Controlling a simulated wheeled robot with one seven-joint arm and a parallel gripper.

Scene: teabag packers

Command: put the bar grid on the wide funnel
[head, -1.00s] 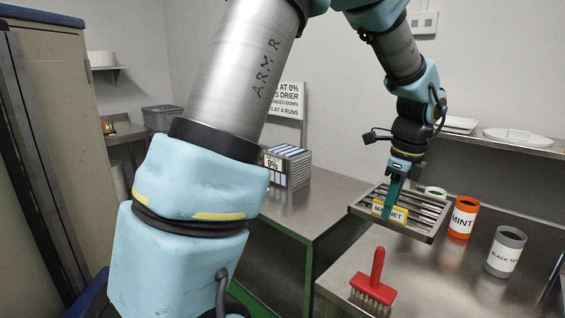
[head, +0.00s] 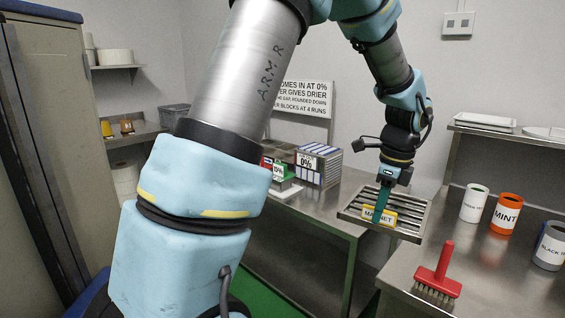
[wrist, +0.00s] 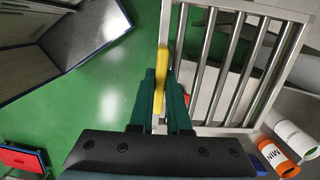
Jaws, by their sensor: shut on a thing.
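The bar grid (head: 408,207) is a square metal frame with several parallel bars and a yellow handle marked "MAGNET" (head: 378,216). My gripper (head: 382,208) is shut on that yellow handle. It holds the grid roughly level in the air, near the gap between two steel tables. In the wrist view the teal fingers (wrist: 162,88) pinch the handle (wrist: 159,80) from both sides. I cannot make out the wide funnel in either view.
The right steel table (head: 400,272) carries a red brush (head: 438,272), a white canister (head: 474,203), an orange "MINT" canister (head: 505,214) and a grey canister (head: 549,246). The left table (head: 335,212) holds boxes (head: 318,166). A sign (head: 302,97) stands behind.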

